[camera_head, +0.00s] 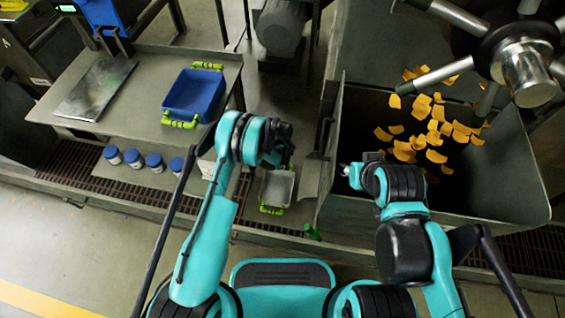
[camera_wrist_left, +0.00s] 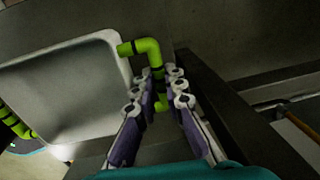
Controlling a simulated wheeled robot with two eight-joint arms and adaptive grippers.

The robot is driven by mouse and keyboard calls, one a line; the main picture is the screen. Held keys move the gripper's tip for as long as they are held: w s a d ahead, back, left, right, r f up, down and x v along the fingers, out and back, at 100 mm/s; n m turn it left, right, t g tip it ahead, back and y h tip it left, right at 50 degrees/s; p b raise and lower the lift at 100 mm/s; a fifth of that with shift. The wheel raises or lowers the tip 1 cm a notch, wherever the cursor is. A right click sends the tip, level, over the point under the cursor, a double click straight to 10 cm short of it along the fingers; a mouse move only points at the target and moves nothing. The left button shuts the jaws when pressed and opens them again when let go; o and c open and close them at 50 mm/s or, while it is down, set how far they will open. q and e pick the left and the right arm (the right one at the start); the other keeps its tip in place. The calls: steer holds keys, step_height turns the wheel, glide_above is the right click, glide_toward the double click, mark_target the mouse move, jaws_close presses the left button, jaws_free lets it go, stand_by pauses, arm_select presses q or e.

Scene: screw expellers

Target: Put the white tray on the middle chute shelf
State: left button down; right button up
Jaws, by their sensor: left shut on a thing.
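The white tray (camera_head: 277,188) with green handles is in the middle of the head view, between the table and the large bin. It fills the left of the left wrist view (camera_wrist_left: 65,90). My left gripper (camera_wrist_left: 163,88) is shut on the tray's green handle (camera_wrist_left: 150,48); in the head view the gripper (camera_head: 284,158) is at the tray's far end. A grey chute shelf (camera_head: 312,180) shows just right of the tray. I cannot tell whether the tray touches it. My right gripper (camera_head: 344,170) is by the bin's left wall, away from the tray; its fingers are too small to read.
A grey table (camera_head: 150,85) at left holds a blue tray (camera_head: 194,94) with green handles and a metal plate. Several blue-lidded jars (camera_head: 133,157) stand below it. The large bin (camera_head: 440,205) at right holds orange pieces, beneath a dark machine with metal rods.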

arm_select(q)
steer(key=c, duration=1.6)
jaws_free()
step_height(320, 180, up, 12)
steer(key=s+p, duration=0.1)
steer(key=p, duration=0.3)
steer(key=shift+a, duration=0.1)
